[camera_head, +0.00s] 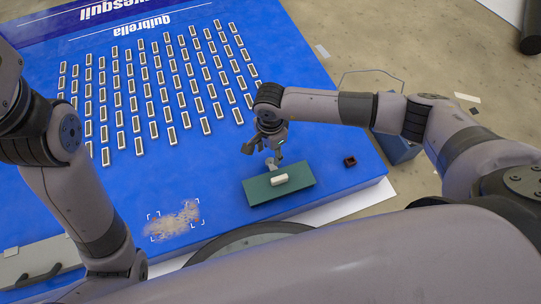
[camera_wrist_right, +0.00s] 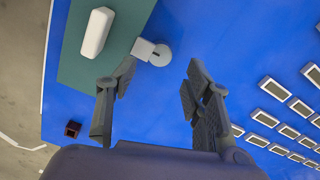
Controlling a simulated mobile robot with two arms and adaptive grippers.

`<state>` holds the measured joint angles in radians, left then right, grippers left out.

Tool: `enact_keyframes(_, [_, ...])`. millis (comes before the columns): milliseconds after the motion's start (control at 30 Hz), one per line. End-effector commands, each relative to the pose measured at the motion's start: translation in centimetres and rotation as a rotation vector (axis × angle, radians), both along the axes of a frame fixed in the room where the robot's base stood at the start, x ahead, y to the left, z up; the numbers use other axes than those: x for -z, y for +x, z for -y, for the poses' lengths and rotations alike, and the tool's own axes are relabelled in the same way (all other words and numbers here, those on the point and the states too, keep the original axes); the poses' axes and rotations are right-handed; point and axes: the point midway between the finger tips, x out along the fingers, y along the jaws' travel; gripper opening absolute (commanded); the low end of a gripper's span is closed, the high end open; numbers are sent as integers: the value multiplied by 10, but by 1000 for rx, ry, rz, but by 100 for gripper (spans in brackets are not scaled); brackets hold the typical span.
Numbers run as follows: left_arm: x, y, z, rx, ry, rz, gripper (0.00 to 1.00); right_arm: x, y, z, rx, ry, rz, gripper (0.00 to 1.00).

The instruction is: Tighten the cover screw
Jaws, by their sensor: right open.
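My right gripper (camera_head: 264,151) is open above the far edge of a green mat (camera_head: 256,194). A small pale grey piece with a round disc (camera_wrist_right: 161,55) and a square tab shows beyond its fingertips; it also shows just below the gripper in the head view (camera_head: 271,163). I cannot tell whether this piece is the cover screw. In the right wrist view the open gripper (camera_wrist_right: 162,80) has nothing between its fingers. A white rounded block (camera_head: 279,180) lies on the mat, also seen in the wrist view (camera_wrist_right: 97,32). My left gripper is out of view.
A small dark red open box (camera_head: 350,161) stands right of the mat. Rows of white-framed modules (camera_head: 169,134) cover the blue panel (camera_head: 225,160) at the left and far side. A tan speckled patch (camera_head: 173,222) with corner marks lies left of the mat.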

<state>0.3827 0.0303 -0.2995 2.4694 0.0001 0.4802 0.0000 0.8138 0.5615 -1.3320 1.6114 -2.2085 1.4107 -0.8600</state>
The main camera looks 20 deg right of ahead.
Motion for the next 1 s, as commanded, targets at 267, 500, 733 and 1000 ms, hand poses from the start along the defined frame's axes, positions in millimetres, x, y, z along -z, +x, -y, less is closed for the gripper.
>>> enact_keyframes(267, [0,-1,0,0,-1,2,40,-28,1,1,1,-1,3,46])
enact_keyframes(500, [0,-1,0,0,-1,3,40,-30,1,1,1,-1,3,46])
enact_keyframes(733, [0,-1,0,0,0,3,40,-30,1,1,1,-1,3,46])
enact_keyframes(1000, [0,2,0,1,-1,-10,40,-33,-18,-21,14,66,-49,46])
